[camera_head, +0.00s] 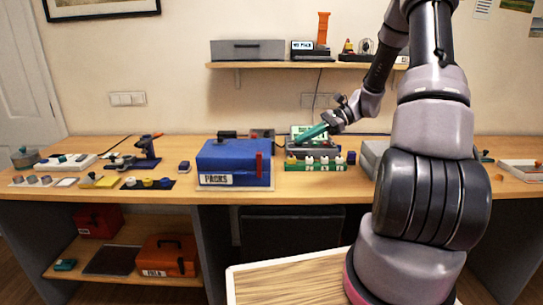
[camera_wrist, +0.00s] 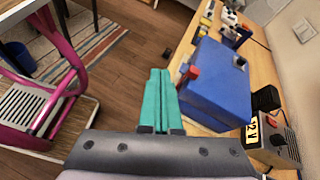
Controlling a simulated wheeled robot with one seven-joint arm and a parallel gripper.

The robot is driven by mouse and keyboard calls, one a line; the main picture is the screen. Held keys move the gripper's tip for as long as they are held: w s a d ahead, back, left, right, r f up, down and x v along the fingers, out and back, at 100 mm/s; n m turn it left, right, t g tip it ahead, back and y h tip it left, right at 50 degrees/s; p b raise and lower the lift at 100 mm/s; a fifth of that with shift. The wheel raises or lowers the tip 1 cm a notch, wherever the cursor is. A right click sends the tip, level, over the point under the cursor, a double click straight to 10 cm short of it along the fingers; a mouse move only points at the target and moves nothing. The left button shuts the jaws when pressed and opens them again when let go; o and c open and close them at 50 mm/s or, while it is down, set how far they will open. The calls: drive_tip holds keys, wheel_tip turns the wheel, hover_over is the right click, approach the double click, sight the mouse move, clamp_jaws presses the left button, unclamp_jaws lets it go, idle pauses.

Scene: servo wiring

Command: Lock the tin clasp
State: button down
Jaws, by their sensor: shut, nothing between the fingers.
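The tin is a blue box (camera_head: 225,158) labelled "PACKS" on the bench, with its lid down and a dark handle on top. A red clasp (camera_head: 259,165) stands upright at its right front. The tin (camera_wrist: 215,90) and the red clasp (camera_wrist: 191,73) also show in the wrist view, right of my fingers. I cannot tell whether the clasp is locked. My gripper (camera_head: 301,139) has teal fingers and is to the right of the tin, above the bench. In the wrist view its fingers (camera_wrist: 159,73) are together and empty, apart from the clasp.
A strip of several small coloured pieces (camera_head: 318,163) lies right of the tin, under my gripper. A grey box (camera_head: 372,155) sits farther right. A dark device labelled "12 V" (camera_wrist: 277,142) stands near the tin. A wall shelf (camera_head: 290,65) is above the bench.

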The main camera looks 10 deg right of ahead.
sight(265, 158)
drive_tip(key=w+d+f+m+t+y, duration=0.4)
drive_tip(key=w+f+m, duration=0.1)
drive_tip(key=f, duration=0.3)
drive_tip(key=shift+d+f+m+y, duration=0.3)
drive_tip(key=shift+d+f+m, duration=0.05)
drive_tip(key=shift+m, duration=0.05)
drive_tip(key=shift+s, duration=0.1)
drive_tip(key=x, duration=1.4)
drive_tip(key=x, duration=0.2)
drive_tip(key=shift+w+a, duration=0.25)
drive_tip(key=shift+a, duration=0.05)
drive_tip(key=shift+d, duration=0.15)
drive_tip(key=v, duration=1.3)
drive_tip(key=shift+s+d, duration=0.25)
drive_tip(key=shift+d, duration=0.05)
